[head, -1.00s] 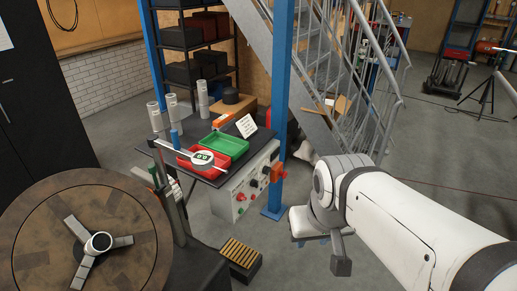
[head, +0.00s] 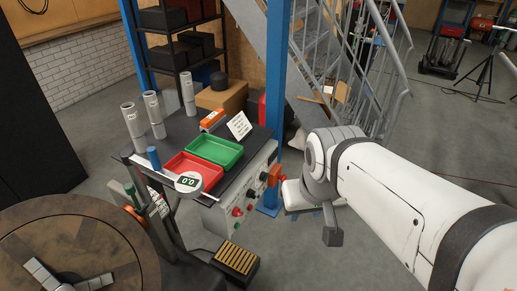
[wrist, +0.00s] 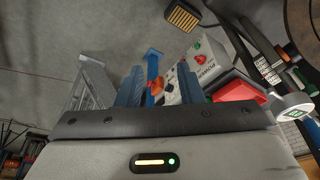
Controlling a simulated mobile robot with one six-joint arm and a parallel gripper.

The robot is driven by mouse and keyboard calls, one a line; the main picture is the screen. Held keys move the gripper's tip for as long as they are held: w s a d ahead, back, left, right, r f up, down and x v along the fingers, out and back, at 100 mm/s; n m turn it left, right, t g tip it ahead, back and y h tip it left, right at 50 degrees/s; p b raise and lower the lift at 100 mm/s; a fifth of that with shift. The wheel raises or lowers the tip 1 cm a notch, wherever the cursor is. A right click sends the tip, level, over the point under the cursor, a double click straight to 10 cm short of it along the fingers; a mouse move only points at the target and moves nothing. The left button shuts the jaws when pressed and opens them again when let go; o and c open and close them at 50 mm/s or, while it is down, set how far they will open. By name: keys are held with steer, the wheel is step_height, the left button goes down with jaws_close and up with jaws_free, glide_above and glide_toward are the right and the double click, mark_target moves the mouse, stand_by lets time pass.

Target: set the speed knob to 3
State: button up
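The control panel (head: 236,205) is a light grey box under the front edge of the black table, with dark knobs (head: 251,194) and red and green buttons (head: 237,212). Its labels are too small to read, so I cannot tell which knob is the speed knob or where it points. The panel also shows in the wrist view (wrist: 203,68), right of centre and tilted. My gripper (wrist: 160,75) has two blue fingers spread apart in the wrist view, with nothing held between them. In the head view my arm's end is right of the panel, apart from it; the fingers are hidden.
Red (head: 192,170) and green (head: 215,149) trays lie on the table. A round display reads 0.0 (head: 188,182). Stairs rise behind.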

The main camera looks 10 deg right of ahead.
steer(key=w+a+f+g+y+b, duration=0.1)
steer(key=w+a+f+y+b, duration=0.25)
steer(key=f+b, duration=0.55)
steer(key=t+y+b, duration=0.9)
steer(key=y+b, duration=0.2)
steer(key=b, duration=1.8)
glide_toward(264, 177)
steer(key=x, duration=0.7)
steer(key=shift+d+f, duration=0.25)
steer(key=shift+c, duration=0.2)
jaws_close()
